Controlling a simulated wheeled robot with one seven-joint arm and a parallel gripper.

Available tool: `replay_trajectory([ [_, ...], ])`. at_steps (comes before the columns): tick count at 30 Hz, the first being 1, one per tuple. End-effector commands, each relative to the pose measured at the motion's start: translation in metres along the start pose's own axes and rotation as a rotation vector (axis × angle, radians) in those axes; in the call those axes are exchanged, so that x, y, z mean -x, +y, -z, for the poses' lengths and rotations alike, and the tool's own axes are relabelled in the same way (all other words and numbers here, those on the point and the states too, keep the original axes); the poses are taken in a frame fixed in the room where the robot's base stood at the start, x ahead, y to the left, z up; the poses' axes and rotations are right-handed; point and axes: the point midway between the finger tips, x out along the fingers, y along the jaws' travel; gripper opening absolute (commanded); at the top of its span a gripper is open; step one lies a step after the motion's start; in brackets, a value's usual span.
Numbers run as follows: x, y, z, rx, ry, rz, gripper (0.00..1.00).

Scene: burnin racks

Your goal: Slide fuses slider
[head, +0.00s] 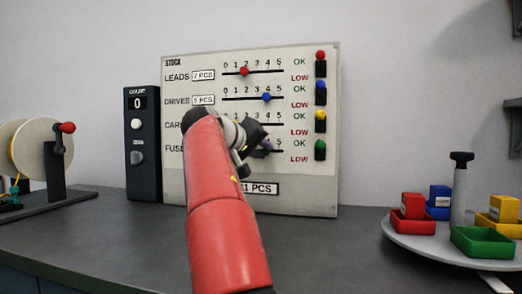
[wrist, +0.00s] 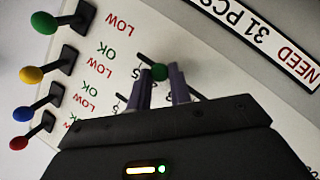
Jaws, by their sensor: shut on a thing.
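The white stock board (head: 180,190) stands on the counter with rows for leads, drives, cards and fuses. The fuses row is lowest, and my arm hides much of its label and slot in the head view. The green fuses slider knob (wrist: 159,72) shows in the wrist view on its dark slot. My gripper (wrist: 161,84) is shut on this knob, with a purple-grey finger on each side. In the head view my gripper (head: 262,149) is at the fuses row and hides the knob. Its exact number on the scale cannot be read.
The red leads knob (head: 244,71) sits near 2 and the blue drives knob (head: 266,97) near 4. Several coloured OK/LOW levers line the board's right side, including a green one (head: 320,149). A counter box (head: 144,160) reads 0. A round tray (head: 400,232) holds coloured bins.

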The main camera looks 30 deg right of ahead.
Motion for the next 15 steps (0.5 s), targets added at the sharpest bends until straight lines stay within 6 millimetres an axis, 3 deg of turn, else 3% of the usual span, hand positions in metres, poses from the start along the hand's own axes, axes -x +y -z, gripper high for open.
replay_trajectory([
  [6, 0.001, -0.003, 0.003, 0.002, -0.001, 0.002, 0.00],
  [12, 0.011, -0.019, 0.020, 0.004, 0.000, 0.003, 0.00],
  [15, 0.011, -0.022, 0.019, 0.001, -0.001, 0.001, 0.00],
])
